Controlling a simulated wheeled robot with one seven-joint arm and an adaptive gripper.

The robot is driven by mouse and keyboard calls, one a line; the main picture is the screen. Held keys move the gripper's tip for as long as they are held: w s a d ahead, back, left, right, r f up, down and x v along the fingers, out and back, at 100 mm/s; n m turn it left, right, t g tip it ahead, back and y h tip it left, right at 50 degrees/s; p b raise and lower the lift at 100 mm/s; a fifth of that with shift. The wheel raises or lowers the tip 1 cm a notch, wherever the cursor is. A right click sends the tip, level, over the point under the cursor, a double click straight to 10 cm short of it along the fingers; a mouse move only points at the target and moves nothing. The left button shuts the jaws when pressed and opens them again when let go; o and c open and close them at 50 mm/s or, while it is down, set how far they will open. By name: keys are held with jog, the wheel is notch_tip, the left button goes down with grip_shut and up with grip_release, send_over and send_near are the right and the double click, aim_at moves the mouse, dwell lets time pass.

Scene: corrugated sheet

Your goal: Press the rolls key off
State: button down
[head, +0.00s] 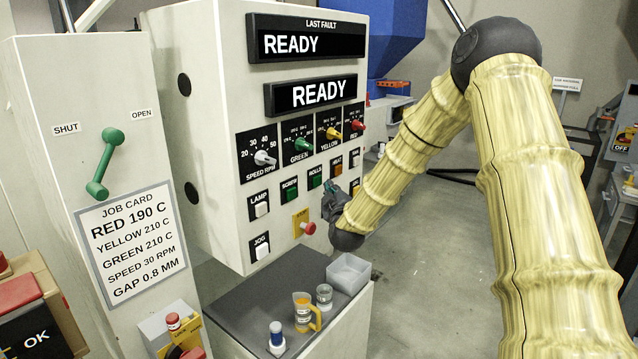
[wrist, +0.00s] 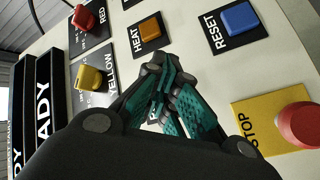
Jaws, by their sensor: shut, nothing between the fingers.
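The rolls key (head: 315,182) is a green square button under its ROLLS label, in the row of keys on the pale control cabinet in the head view. My gripper (head: 331,194) is close in front of the panel, just below and right of the rolls key. In the wrist view my gripper's teal fingers (wrist: 165,88) are together and empty, pointing at the panel. They hide the rolls key there, with a scrap of a white-lettered label showing between them. I cannot tell whether the fingertips touch the key.
The amber heat key (wrist: 150,32), blue reset key (wrist: 241,18) and red stop button (wrist: 300,124) surround my fingers. The display (head: 318,93) reads READY. A measuring jug (head: 303,312), jars and a grey tray (head: 348,272) stand on the bench below.

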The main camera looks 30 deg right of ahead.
jog(key=s, duration=0.1)
jog(key=s+d, duration=0.1)
jog(key=s, duration=0.1)
jog(key=s+d, duration=0.1)
jog(key=s, duration=0.1)
dwell(0.4)
dwell(0.3)
jog(key=s+a+f+m+g+y, duration=0.1)
jog(key=s+a+f+g+y, duration=0.15)
jog(key=s+a+f, duration=0.6)
jog(key=s+a+f+g+y, duration=0.1)
jog(key=a+f+g, duration=0.2)
jog(key=f, duration=1)
jog(key=s+a+f+m+g+y, duration=0.15)
jog(key=s+a+f, duration=0.4)
jog(key=f, duration=0.55)
jog(key=s+a+f+m+g, duration=0.1)
jog(key=s+a+f+g, duration=0.2)
jog(key=s, duration=0.8)
jog(key=s+a+f+m+g+y, duration=0.1)
jog(key=s+a+f+g, duration=0.3)
jog(key=s+f, duration=0.4)
jog(key=s+a+f+m+g+y, duration=0.1)
jog(key=s+a+f+g, duration=0.2)
jog(key=s, duration=1.3)
notch_tip(320, 180, down, 3)
jog(key=a, duration=0.2)
jog(key=shift+a, duration=0.35)
jog(key=shift+w, duration=0.1)
